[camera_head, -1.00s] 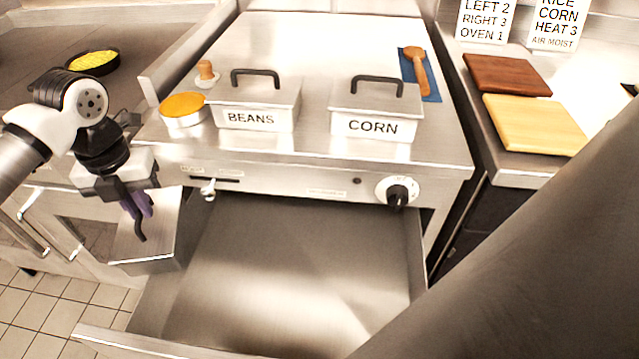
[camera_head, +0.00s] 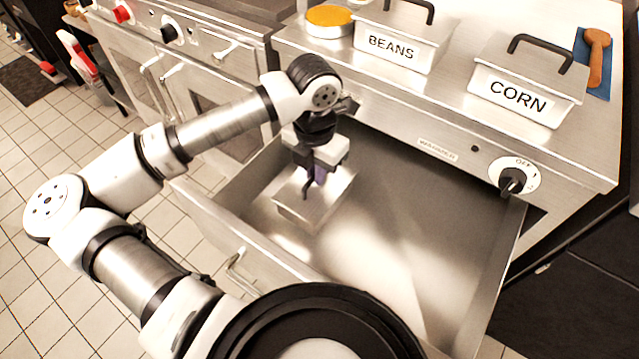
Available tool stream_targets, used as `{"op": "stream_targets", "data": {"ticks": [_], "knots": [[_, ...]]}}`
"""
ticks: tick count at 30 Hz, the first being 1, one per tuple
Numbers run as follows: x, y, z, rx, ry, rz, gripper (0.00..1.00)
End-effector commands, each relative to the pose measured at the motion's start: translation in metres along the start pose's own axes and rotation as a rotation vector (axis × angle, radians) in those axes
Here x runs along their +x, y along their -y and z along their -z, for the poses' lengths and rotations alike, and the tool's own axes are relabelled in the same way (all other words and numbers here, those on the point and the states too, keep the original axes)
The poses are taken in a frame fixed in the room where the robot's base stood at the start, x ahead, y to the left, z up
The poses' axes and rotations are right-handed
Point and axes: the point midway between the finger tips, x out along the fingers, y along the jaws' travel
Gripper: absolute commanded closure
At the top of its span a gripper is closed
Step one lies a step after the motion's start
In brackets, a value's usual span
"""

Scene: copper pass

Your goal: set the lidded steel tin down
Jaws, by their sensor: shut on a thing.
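The lidded steel tin (camera_head: 318,208) is in the middle of the head view, within the outline of the open drawer (camera_head: 400,262), towards its left side. It looks about level. I cannot tell whether its base touches the drawer floor or hangs just above it. My gripper (camera_head: 313,186) is above the tin, pointing down, shut on the dark handle of its lid. My gripper hides part of the lid and handle.
The drawer's right part is bare. On the counter above stand a BEANS tin (camera_head: 392,55), a CORN tin (camera_head: 515,100), a round orange-topped tin (camera_head: 328,22) and a wooden tool on a blue cloth (camera_head: 597,62). A black knob (camera_head: 513,181) is on the front panel.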

Motion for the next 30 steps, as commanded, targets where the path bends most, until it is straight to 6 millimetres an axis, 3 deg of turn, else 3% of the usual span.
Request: {"op": "stream_targets", "data": {"ticks": [12,25,26,30], "knots": [[0.042,0.000,0.000,0.000,0.002,0.000,1.00],[0.047,-0.001,-0.001,-0.001,0.002,-0.003,1.00],[0.047,-0.001,0.000,-0.001,0.001,-0.002,0.89],[0.046,0.000,0.000,-0.001,0.001,-0.001,0.71]]}}
